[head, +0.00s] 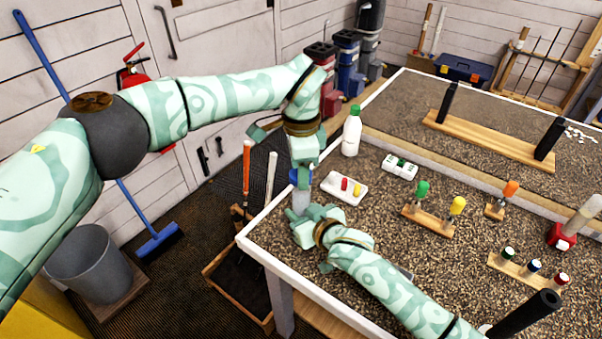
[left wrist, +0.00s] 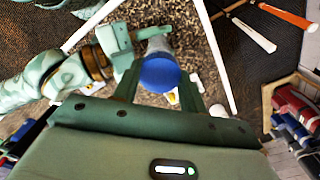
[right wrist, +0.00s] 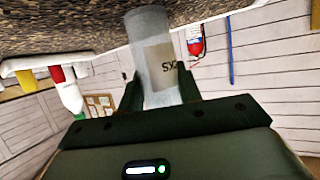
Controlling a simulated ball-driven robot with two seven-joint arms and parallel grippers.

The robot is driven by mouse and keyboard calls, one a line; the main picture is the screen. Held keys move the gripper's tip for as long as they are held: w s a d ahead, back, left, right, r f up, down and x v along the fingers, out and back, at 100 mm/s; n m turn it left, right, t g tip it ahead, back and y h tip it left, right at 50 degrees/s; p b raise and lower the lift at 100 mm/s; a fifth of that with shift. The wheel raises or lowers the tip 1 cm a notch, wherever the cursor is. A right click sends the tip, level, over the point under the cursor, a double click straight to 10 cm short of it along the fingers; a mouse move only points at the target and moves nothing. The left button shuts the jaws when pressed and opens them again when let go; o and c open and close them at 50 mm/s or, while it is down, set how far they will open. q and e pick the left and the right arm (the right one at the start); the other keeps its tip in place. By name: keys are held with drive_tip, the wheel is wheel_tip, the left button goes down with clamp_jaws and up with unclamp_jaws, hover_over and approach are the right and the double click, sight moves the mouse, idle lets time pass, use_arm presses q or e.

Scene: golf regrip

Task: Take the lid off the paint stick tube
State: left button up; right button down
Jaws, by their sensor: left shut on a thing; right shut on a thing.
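The paint stick tube is a pale translucent cylinder (head: 301,201) held roughly upright at the table's left front edge. Its blue lid (head: 296,176) is at the upper end; no gap shows between them. My left gripper (head: 302,172) is shut on the lid from above, and the lid's round blue top (left wrist: 160,74) faces the left wrist camera. My right gripper (head: 306,218) is shut on the tube lower down. In the right wrist view the tube (right wrist: 150,40) with a beige lettered label stands between the fingers; the lid is hidden there.
A white tray (head: 334,194) with a red and a yellow piece lies just right of the tube. A white bottle (head: 352,132) with a green cap stands behind. Wooden holders (head: 428,219) with coloured-handled pieces are further right. Floor left of the table holds a bucket (head: 90,262).

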use_arm(q)
wheel_tip(320, 180, up, 2)
drive_tip(key=shift+r, duration=0.25)
use_arm(e)
drive_tip(key=c, duration=0.9)
unclamp_jaws()
